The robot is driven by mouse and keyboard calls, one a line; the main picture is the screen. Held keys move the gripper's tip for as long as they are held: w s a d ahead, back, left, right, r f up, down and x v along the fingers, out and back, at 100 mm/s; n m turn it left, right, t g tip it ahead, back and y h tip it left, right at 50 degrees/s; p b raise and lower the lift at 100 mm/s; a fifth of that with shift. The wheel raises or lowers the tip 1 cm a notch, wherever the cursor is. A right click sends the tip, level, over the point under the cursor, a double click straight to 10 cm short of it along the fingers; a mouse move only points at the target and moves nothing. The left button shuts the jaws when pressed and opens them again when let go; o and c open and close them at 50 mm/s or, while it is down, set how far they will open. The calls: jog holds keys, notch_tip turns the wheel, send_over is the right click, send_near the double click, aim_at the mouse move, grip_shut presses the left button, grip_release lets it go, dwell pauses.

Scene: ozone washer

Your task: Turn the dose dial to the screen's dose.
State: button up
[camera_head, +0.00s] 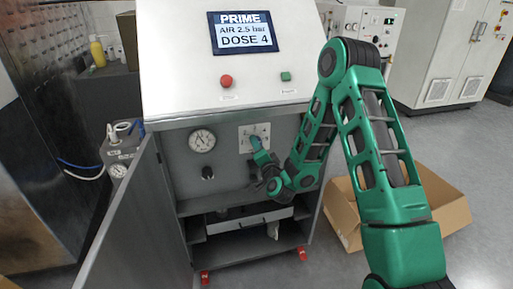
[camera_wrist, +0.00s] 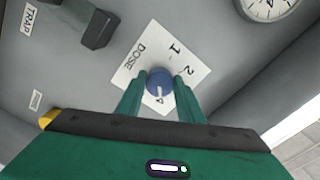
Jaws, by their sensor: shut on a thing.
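The screen (camera_head: 243,32) on the sloped top reads PRIME, AIR 2.5 bar, DOSE 4. The dose dial is a round blue knob (camera_wrist: 159,82) with a white mark, on a white plate (camera_wrist: 140,62) printed DOSE, 1 and 2. The mark points down the picture, toward my gripper's palm. My gripper (camera_wrist: 160,90) has one green finger on each side of the knob and is shut on it. In the head view my gripper (camera_head: 262,158) covers the knob and part of the plate (camera_head: 262,130).
A pressure gauge (camera_head: 202,141) and a black knob (camera_head: 207,173) are left of the plate. A red button (camera_head: 226,81) and a green button (camera_head: 286,76) sit above. The open cabinet door (camera_head: 125,225) is at left; a cardboard box (camera_head: 345,215) stands at right.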

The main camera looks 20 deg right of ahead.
jog(key=shift+a, duration=0.1)
jog(key=o, duration=1.1)
jog(key=s, duration=1)
jog(key=shift+s+f, duration=0.1)
jog(key=shift+s, duration=0.25)
jog(key=shift+w, duration=0.1)
